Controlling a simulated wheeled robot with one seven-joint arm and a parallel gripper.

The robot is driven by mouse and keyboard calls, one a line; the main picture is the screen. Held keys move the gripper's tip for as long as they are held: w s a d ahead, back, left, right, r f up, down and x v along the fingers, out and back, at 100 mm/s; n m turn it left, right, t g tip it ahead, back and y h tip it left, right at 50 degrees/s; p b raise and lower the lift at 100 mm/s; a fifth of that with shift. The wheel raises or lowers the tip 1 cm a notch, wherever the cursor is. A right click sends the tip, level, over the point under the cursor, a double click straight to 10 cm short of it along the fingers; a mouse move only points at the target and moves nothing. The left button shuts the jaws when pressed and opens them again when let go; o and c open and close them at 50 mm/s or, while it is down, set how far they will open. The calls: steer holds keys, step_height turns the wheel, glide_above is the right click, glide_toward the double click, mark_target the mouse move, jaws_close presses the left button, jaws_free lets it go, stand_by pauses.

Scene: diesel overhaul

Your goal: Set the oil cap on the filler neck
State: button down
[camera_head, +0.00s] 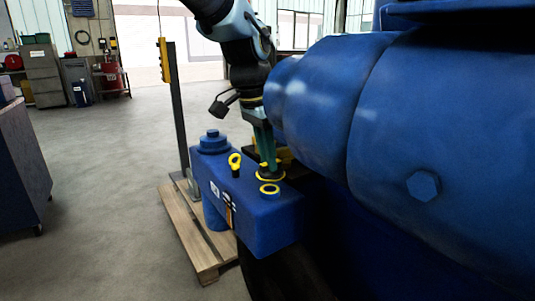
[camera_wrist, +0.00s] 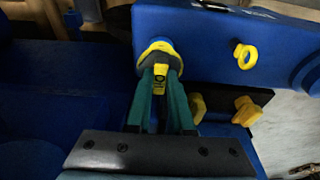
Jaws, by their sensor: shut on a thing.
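My gripper (camera_head: 266,165) reaches down from above with its two green fingers shut on the oil cap (camera_head: 270,176), a dark cap with yellow on it. In the wrist view the fingers (camera_wrist: 159,88) close around a yellow part of the cap (camera_wrist: 160,72). The filler neck (camera_head: 269,189), a yellow ring around a blue centre on top of the blue housing, is just in front of the cap in the head view. In the wrist view the neck (camera_wrist: 157,46) is partly hidden behind the cap. I cannot tell whether cap and neck touch.
A yellow ring handle (camera_head: 235,160) stands on the blue housing (camera_head: 272,222), left of the cap. A blue round cap (camera_head: 212,141) is farther back. The large blue engine body (camera_head: 400,120) is close on the right. A wooden pallet (camera_head: 190,232) lies on the floor.

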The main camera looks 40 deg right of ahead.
steer(key=shift+f, duration=0.9)
steer(key=shift+a+f, duration=0.1)
steer(key=shift+f, duration=0.4)
stand_by(1.1)
steer(key=c, duration=0.7)
jaws_free()
steer(key=shift+r, duration=0.15)
